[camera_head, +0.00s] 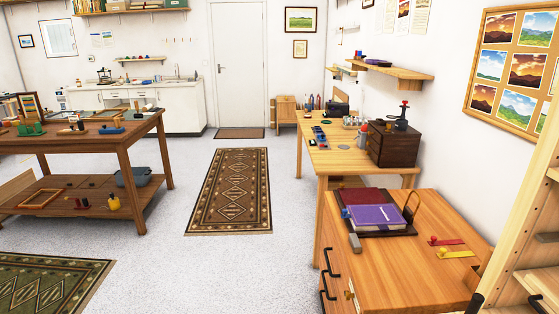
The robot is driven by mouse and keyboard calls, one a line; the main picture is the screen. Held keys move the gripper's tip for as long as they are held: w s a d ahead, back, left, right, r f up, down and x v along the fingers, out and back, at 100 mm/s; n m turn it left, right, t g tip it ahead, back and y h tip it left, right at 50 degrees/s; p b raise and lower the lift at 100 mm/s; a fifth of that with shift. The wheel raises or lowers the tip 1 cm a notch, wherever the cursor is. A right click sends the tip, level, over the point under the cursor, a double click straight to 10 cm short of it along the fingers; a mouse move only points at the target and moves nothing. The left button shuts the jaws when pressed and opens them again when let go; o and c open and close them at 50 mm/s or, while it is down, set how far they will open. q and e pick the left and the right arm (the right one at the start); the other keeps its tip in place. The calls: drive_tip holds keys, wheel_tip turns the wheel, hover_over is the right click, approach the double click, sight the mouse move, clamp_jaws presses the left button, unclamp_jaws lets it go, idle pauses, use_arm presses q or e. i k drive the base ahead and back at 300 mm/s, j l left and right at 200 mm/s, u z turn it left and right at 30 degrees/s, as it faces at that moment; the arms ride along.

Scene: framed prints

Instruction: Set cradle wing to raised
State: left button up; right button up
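On the wooden drawer cabinet (415,270) at the lower right lies a dark, book-like stand with a dark red panel (364,196) at its back. This may be the cradle, but I cannot tell for sure. A purple book (376,216) lies on it, at the front. The dark red panel looks low and close to flat; its exact angle is unclear. A thin dark hoop (411,205) stands upright at its right side.
A red strip (446,241) and a yellow strip (455,254) lie right of the stand, and a grey block (355,243) in front. A workbench (340,155) with a dark chest (393,146) stands behind. A wooden shelf unit (520,200) borders the right. The floor to the left is open.

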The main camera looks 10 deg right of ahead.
sight(372, 196)
drive_tip(key=i+j+z, duration=0.25)
drive_tip(key=i+z, duration=0.15)
drive_tip(key=i, duration=0.15)
drive_tip(key=i+j+z, duration=0.85)
drive_tip(key=i+j, duration=0.05)
drive_tip(key=j, duration=0.05)
